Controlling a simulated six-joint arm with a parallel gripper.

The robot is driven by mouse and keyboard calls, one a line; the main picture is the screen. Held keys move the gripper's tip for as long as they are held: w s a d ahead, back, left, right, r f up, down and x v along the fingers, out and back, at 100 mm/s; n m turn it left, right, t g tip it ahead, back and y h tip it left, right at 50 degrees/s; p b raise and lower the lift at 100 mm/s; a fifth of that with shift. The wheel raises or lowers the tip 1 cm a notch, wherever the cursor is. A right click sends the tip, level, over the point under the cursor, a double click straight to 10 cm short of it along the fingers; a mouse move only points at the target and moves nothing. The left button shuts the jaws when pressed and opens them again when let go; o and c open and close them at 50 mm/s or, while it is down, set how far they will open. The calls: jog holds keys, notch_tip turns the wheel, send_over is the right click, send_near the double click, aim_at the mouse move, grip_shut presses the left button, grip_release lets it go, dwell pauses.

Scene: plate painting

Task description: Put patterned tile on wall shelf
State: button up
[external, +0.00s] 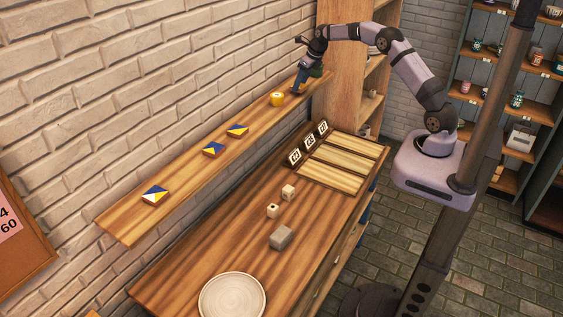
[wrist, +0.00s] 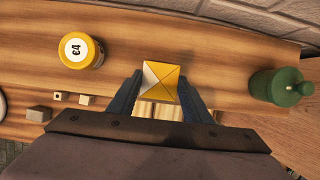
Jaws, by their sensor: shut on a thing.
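My gripper (wrist: 160,95) is shut on a patterned tile (wrist: 163,82) with white and yellow triangles, held between its two blue fingers. In the external view my gripper (external: 300,88) is at the far end of the wall shelf (external: 185,190), between a yellow jar and a green jar; the held tile cannot be made out there. In the wrist view the tile is over the front part of the shelf (wrist: 200,45). I cannot tell whether it touches the wood. Three blue, yellow and white tiles (external: 155,194) (external: 213,149) (external: 237,131) lie spaced along the shelf.
The yellow jar (wrist: 80,50) is left of the tile and the green jar (wrist: 280,88) right of it, both apart from my fingers. Below are a slotted wooden tray (external: 345,163) with number cards, small blocks (external: 281,237) and a pale plate (external: 232,298) on the table.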

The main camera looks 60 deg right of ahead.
jog(key=shift+f, duration=0.75)
jog(key=shift+f, duration=0.2)
jog(key=o, duration=1.1)
jog(key=shift+r, duration=0.1)
jog(key=b+v, duration=0.4)
jog(key=v, duration=0.8)
jog(key=shift+r, duration=0.1)
